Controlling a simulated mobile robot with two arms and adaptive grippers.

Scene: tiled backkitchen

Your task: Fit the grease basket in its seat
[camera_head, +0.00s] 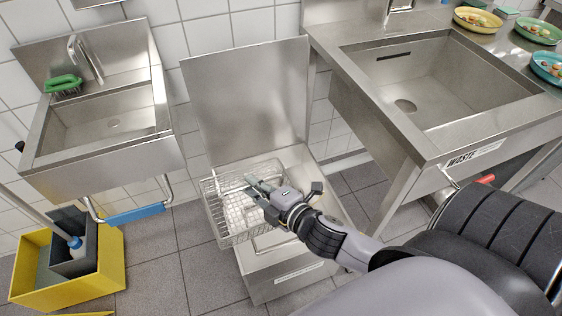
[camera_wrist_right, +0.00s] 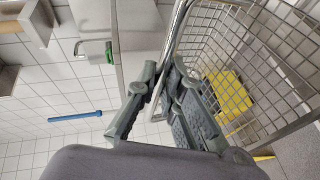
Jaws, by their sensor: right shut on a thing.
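The grease basket (camera_head: 228,222) is a wire-mesh basket. My right gripper (camera_head: 260,188) is shut on its rim. In the head view the basket shows at the left of the steel floor box (camera_head: 285,275), overlapping its opening and sticking out past its left side. I cannot tell whether it touches the box. The box's lid (camera_head: 247,95) stands open at the back. In the right wrist view the basket (camera_wrist_right: 255,60) fills the right side, and the right gripper's fingers (camera_wrist_right: 163,82) close at its metal rim. My arm hides part of the box. My left gripper is not in view.
A steel sink table (camera_head: 425,150) stands close at the right, with plates of food scraps (camera_head: 478,20) on it. A small wall sink (camera_head: 100,115) hangs at the left. A yellow mop bucket (camera_head: 98,272) stands below it. Tiled floor (camera_head: 195,255) lies free left of the box.

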